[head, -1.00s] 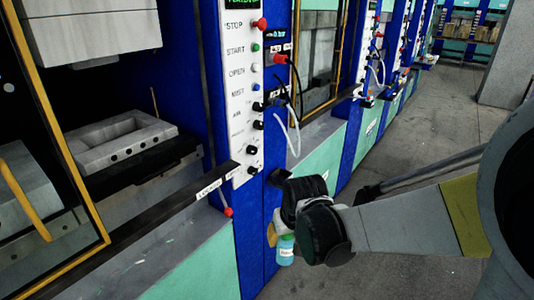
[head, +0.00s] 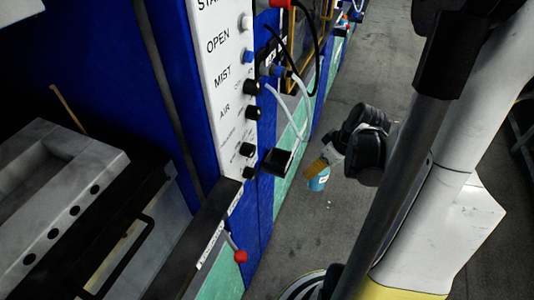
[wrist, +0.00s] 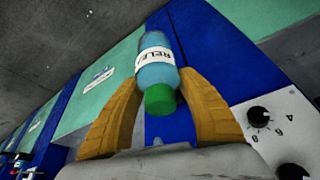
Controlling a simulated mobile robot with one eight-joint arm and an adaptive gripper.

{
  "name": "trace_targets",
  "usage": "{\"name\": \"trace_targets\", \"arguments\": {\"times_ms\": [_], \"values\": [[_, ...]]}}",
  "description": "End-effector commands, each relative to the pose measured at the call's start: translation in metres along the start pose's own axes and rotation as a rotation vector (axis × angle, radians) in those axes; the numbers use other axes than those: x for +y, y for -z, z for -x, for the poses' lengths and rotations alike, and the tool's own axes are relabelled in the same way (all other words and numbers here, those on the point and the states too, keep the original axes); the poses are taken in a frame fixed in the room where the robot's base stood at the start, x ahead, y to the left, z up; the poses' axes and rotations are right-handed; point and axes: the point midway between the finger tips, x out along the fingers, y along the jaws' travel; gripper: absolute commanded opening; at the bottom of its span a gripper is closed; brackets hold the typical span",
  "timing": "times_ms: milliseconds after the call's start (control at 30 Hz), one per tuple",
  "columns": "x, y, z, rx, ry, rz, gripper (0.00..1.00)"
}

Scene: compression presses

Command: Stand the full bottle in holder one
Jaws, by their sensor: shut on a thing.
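The bottle (wrist: 156,75) is blue with a green cap and a white label whose visible letters read "RELEA". My gripper (wrist: 160,95) is shut on it, with a yellow-brown finger on each side and the cap towards the wrist camera. In the head view the bottle (head: 319,182) shows small below my gripper (head: 318,168), slightly tilted and held in the air. A small black bracket (head: 281,161) juts from the blue press column, left of the bottle and apart from it. I cannot tell whether this is holder one.
The white control panel (head: 228,75) with knobs stands left. Pale hoses (head: 290,110) hang above the bracket. A red-knobbed lever (head: 238,255) sticks out below. The grey floor (head: 350,85) is open beyond my arm.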

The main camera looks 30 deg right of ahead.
Motion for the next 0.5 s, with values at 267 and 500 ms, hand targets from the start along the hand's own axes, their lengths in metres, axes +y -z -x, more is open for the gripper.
{"name": "trace_targets", "arguments": {"times_ms": [267, 500], "values": [[-0.001, 0.072, -0.033, 0.001, 0.002, 0.009, 0.07], [-0.001, 0.133, -0.058, 0.000, 0.001, 0.007, 0.07]]}}
